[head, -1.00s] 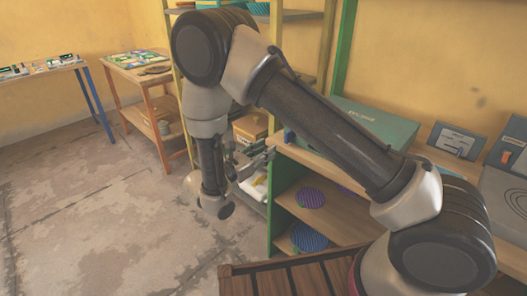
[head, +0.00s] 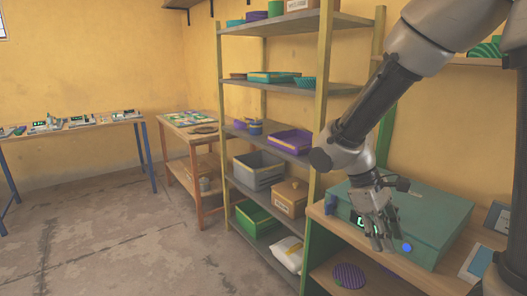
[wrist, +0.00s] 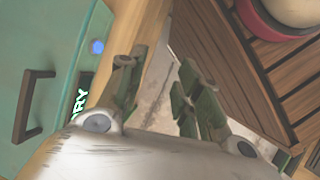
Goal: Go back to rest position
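My gripper (head: 380,240) hangs fingers down in the head view, in front of the teal case on the wooden bench. In the wrist view its fingers (wrist: 163,62) are apart with a gap between them, and nothing is held. The teal case (head: 437,212) is closed, with a blue dot on its front beside my fingers. In the wrist view the teal case (wrist: 60,40) shows a dark handle and part of a glowing word. The arm is bent, reaching down from the upper right.
A wooden bench (head: 318,218) carries the case, with a purple ribbed plate (head: 348,276) on its lower shelf. A metal shelf rack (head: 290,87) with trays and boxes stands left of my arm. A side table (head: 190,130) stands farther back. The floor (head: 130,235) at left is clear.

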